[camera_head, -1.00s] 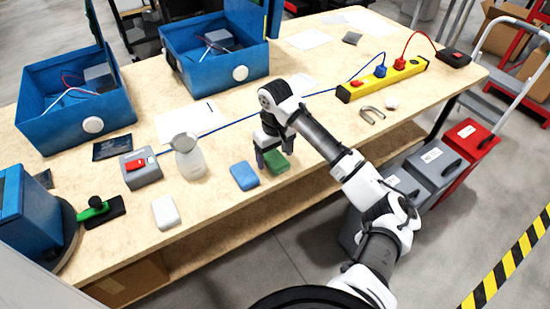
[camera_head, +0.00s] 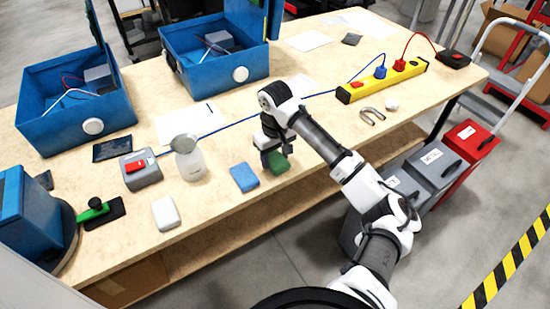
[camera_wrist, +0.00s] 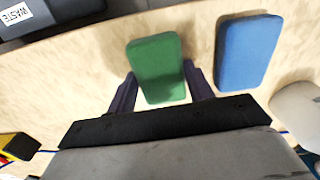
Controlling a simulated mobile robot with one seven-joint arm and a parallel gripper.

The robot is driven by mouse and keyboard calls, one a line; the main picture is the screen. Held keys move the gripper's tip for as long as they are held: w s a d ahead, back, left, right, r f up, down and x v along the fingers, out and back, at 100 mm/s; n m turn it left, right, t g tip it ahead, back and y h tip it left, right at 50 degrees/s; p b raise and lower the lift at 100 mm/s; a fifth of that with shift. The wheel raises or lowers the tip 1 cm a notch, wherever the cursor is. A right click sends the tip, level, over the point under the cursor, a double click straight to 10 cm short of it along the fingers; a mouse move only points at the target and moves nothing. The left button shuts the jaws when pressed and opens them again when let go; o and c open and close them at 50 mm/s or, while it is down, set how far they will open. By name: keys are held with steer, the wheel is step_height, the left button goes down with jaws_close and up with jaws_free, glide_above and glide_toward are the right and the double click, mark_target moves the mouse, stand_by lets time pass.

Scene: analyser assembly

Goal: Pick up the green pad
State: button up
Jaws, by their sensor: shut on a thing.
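The green pad (camera_head: 277,161) is a rounded block between the two fingers of my gripper (camera_head: 275,158), near the front edge of the table. In the wrist view the pad (camera_wrist: 157,66) stands between the fingertips (camera_wrist: 158,88), which are shut on its sides. It looks held close above the table top, though the gap under it is hard to judge. A blue pad (camera_head: 244,177) lies on the table just to the left of it, and it also shows in the wrist view (camera_wrist: 247,52).
A yellow power strip (camera_head: 382,80) and a horseshoe magnet (camera_head: 371,116) lie right. Bins (camera_head: 430,170) stand on the floor beside the table.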

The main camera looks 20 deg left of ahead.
mark_target(275, 159)
step_height(275, 159, up, 20)
steer(key=b, duration=0.1)
steer(key=shift+f, duration=0.15)
steer(key=o, duration=0.4)
steer(key=shift+c, duration=1.5)
